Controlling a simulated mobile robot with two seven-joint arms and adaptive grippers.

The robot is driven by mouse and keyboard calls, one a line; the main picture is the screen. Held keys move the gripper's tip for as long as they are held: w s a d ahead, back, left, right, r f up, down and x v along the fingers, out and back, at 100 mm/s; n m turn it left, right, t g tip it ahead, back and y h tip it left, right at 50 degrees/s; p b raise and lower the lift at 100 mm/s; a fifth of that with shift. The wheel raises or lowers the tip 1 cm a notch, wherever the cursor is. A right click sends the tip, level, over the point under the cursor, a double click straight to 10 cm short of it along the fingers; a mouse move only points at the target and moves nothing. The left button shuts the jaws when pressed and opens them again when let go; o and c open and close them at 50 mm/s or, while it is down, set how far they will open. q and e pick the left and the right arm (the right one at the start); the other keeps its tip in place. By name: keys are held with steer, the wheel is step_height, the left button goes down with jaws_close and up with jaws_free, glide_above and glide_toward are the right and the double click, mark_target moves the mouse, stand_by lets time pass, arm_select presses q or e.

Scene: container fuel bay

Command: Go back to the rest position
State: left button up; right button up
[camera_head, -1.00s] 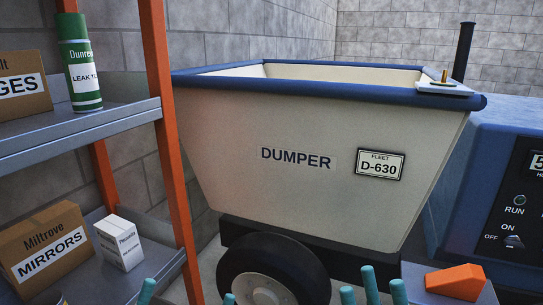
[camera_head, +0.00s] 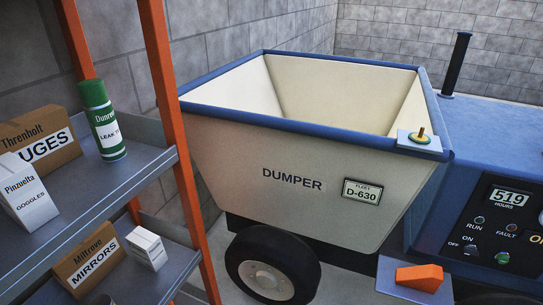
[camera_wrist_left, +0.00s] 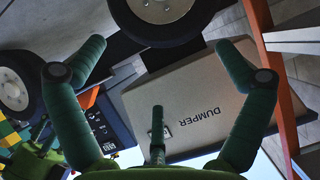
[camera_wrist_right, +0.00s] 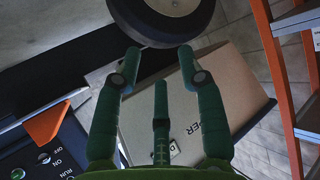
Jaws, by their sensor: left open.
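My left gripper (camera_wrist_left: 158,55) shows in the left wrist view with its green fingers spread wide, open and empty. My right gripper (camera_wrist_right: 160,62) shows in the right wrist view with its fingers closer together, but the tips are apart and nothing is between them. Neither gripper is in the head view. Both wrist views look at the cream dumper skip (camera_head: 290,155), which appears upside down there, with a wheel (camera_wrist_left: 160,15) beyond the fingers. Neither gripper visibly touches anything.
At left, an orange-framed shelf (camera_head: 181,160) holds boxes and a green spray can (camera_head: 101,120). A blue control panel (camera_head: 500,225) reads 519 hours. An orange wedge (camera_head: 420,277) lies on a grey plate at lower right. A yellow cap (camera_head: 420,138) sits on the skip's rim corner.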

arm_select(q)
steer(key=s+a+f+g+y+p, duration=0.1)
steer(key=s+a+f+g+p, duration=0.1)
steer(key=s, duration=0.7)
steer(key=s+a+f+g+y+p, duration=0.1)
steer(key=s+a+g+p, duration=0.3)
steer(key=s, duration=0.6)
steer(key=s+a+f+n+g+y+p, duration=0.1)
steer(key=s+a+f+g+p, duration=0.1)
steer(key=s, duration=0.7)
steer(key=a+g+p, duration=0.1)
steer(key=g+p, duration=0.1)
steer(key=p, duration=0.1)
steer(key=shift+s+f+p, duration=0.2)
steer(key=shift+f+p, duration=0.2)
arm_select(e)
steer(key=s+d+f+g+h, duration=0.1)
steer(key=s+d+f+g, duration=0.2)
steer(key=s, duration=1.1)
steer(key=s+d+f+m+g+h, duration=0.1)
steer(key=s+d+g, duration=0.5)
steer(key=s, duration=0.8)
steer(key=shift+s+f+g+h, duration=0.2)
steer(key=shift+f+g+h, duration=0.45)
steer(key=shift+f, duration=0.25)
